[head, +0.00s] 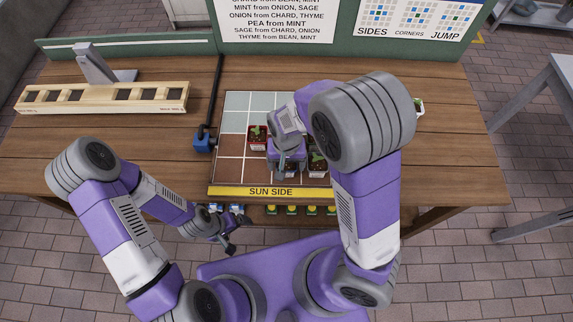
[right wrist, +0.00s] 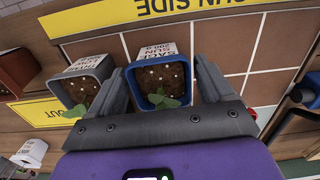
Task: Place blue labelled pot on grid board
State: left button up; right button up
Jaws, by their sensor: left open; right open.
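The blue pot (right wrist: 165,85) with a white printed label and a small green plant stands in the right wrist view, between the two fingers of my right gripper (right wrist: 162,90). The fingers are apart, one on each side of it. The grid board (head: 237,100) lies on the table, with pale tiles at the back and brown tiles by its yellow SUN SIDE strip. In the head view my right gripper (head: 287,168) is low over the board's front row and hides most of the pot there. My left gripper (head: 232,245) is open and empty in front of the table edge.
A second labelled pot (right wrist: 80,82) stands close beside the blue pot. Red pots (head: 258,138) stand on the board. A wooden rack (head: 105,97) is at left, and a blue clamp-like part (head: 203,140) is beside the board. Brown front-left tiles (head: 230,173) are bare.

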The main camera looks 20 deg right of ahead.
notch_tip(320, 180, up, 9)
jog(key=p, duration=0.2)
jog(key=shift+f+p, duration=0.1)
jog(key=shift+p, duration=0.2)
